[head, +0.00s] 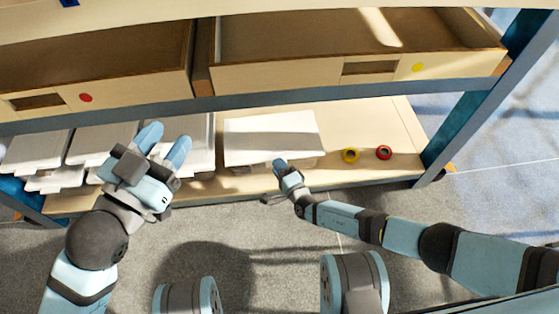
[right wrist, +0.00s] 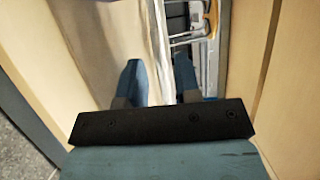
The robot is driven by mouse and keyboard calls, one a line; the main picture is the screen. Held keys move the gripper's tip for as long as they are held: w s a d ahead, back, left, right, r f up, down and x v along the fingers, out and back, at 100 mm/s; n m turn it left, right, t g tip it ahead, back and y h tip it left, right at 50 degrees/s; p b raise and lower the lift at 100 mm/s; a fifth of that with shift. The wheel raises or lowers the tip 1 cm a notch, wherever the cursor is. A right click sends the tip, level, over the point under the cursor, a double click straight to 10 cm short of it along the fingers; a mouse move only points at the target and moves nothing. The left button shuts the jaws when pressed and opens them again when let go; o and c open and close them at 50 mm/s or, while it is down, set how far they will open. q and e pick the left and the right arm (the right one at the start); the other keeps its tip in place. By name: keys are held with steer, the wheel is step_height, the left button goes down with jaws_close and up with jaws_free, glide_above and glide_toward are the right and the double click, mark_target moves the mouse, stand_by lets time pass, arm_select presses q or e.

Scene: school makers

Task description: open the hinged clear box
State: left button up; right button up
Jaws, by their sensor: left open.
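A box (head: 270,137) with a pale, flat top sits on the lower shelf, right of the stacked boxes. It looks like the hinged box; its lid looks closed, and I cannot see its hinge. My right gripper (head: 279,164) is at the box's front edge in the head view. In the right wrist view its fingers (right wrist: 158,85) stand apart, with a pale edge running between them; I cannot tell whether they touch it. My left gripper (head: 165,146) is open and empty, in front of the stacks on the left.
Stacks of pale, flat-topped boxes (head: 101,144) fill the left of the lower shelf (head: 375,125). A yellow roll (head: 350,156) and a red roll (head: 384,153) lie to the right. Open wooden drawers (head: 300,75) overhang the shelf. A blue post (head: 460,115) bounds it at right.

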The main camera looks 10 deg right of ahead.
jaws_close()
arm_select(q)
steer(key=shift+s, duration=0.1)
steer(key=shift+r, duration=0.2)
arm_select(e)
steer(key=shift+r, duration=0.15)
